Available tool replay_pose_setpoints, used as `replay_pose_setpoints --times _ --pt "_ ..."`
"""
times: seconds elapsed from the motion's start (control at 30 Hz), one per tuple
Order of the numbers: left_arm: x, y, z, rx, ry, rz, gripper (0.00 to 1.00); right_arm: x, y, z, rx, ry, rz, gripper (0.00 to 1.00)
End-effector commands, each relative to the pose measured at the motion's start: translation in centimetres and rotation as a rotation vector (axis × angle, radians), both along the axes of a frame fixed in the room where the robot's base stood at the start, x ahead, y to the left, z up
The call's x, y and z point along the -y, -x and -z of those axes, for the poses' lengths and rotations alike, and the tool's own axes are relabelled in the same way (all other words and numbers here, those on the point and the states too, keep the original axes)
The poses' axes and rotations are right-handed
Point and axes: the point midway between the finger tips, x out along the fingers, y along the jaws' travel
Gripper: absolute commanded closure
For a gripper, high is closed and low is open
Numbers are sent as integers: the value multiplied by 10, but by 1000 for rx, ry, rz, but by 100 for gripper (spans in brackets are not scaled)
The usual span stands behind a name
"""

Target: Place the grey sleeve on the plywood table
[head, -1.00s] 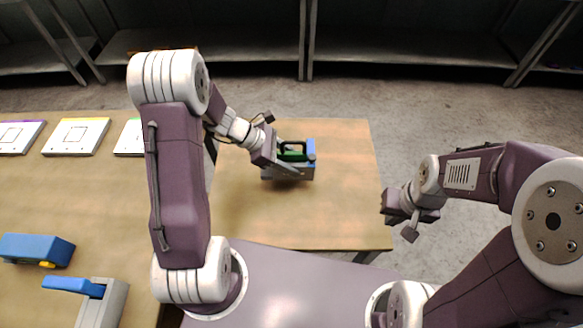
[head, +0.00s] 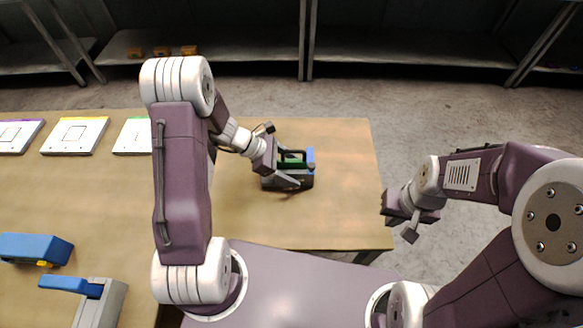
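The grey sleeve (head: 294,182) is a small dark grey box shape with a blue panel at its right end and green and black parts showing at its top. It is over the middle of the small plywood table (head: 330,220). My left gripper (head: 279,157) reaches it from the upper left, with one finger behind it and one across its front. It appears shut on the sleeve, though the contact is partly hidden. I cannot tell if the sleeve's base touches the tabletop. My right gripper (head: 402,213) is empty, off the table's right edge, with its fingers apart.
A larger wooden table at left (head: 110,200) holds white plates with purple, yellow (head: 75,135) and green edges. It also holds a blue block (head: 35,248) and a grey device with a blue lever (head: 98,305). Shelves with small orange blocks (head: 160,51) stand behind. The small table's right side is clear.

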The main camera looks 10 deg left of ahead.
Motion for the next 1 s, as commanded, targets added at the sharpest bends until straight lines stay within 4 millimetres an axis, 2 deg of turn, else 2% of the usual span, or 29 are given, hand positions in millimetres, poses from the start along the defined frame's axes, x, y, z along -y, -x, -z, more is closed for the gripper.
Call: replay_pose_setpoints --times 0.07,0.17,0.5,0.67,0.83,0.87,0.93,1.0 --pt "0 0 -5 1 0 1 28 0 0 -4 0 0 0 100" --pt "-10 0 -15 4 -1 -4 28 0 0 -6 0 0 0 100" --pt "-69 13 -74 3 -2 -3 28 0 0 -15 0 0 0 100" --pt "-82 16 -86 1 -1 -1 28 0 0 -16 0 0 0 100" --pt "-82 20 -88 5 -14 21 28 0 0 -16 0 0 0 100" --pt "-79 26 -87 16 -44 64 28 0 0 -16 0 0 0 100" --pt "-68 55 -81 78 -183 279 28 0 0 -16 0 0 0 100" --pt "-65 90 -75 193 -369 609 28 0 0 -16 0 0 0 100"
